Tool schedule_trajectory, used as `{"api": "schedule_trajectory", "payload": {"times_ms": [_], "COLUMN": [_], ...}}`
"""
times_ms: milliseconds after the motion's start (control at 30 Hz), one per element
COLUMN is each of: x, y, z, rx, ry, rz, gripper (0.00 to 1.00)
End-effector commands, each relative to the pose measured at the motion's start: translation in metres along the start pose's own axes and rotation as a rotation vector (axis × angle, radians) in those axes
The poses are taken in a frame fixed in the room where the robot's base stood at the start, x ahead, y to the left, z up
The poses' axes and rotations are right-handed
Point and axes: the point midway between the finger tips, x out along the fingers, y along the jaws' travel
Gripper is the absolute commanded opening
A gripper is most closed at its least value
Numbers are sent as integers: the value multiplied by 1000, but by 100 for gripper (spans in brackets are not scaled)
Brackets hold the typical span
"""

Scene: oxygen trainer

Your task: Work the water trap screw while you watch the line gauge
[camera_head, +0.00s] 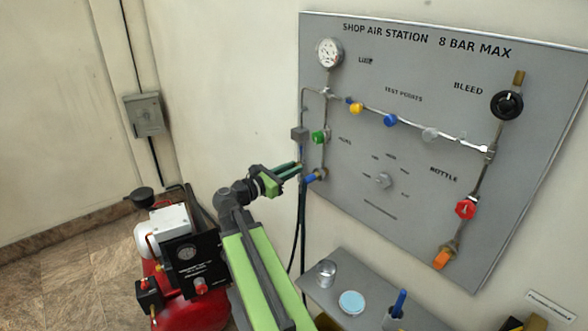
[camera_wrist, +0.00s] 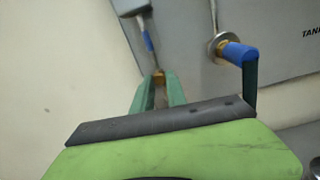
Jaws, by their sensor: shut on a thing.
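The line gauge (camera_head: 329,53) is a round white dial at the top left of the grey panel in the head view; its reading is too small to make out. The water trap (camera_head: 299,134) has a grey block on top, and the wrist view shows its blue bowl (camera_wrist: 148,42) hanging below. A brass screw (camera_wrist: 158,76) sits at the bowl's lower end. My gripper (camera_head: 300,170) points at the panel's left edge, below the trap. In the wrist view my green fingers (camera_wrist: 158,88) are shut on the brass screw; the fingers partly hide it.
A blue-handled valve (camera_wrist: 240,53) is close to the right of my fingers. A green knob (camera_head: 320,136) is just above. A red compressor (camera_head: 190,308) stands at lower left. A shelf (camera_head: 330,303) with a cup and blue-topped jar lies below the panel.

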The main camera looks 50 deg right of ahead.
Motion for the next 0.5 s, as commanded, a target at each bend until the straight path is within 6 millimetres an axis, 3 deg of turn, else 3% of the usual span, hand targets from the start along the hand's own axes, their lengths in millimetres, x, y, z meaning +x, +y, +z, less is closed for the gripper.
{"api": "schedule_trajectory", "payload": {"times_ms": [167,200,500], "x": [0,9,-1], "y": [-2,-2,-3], "z": [-1,-1,-1], "rx": [1,1,58], "ry": [3,2,4], "rz": [-7,-10,-7], "gripper": [0,0,0]}}
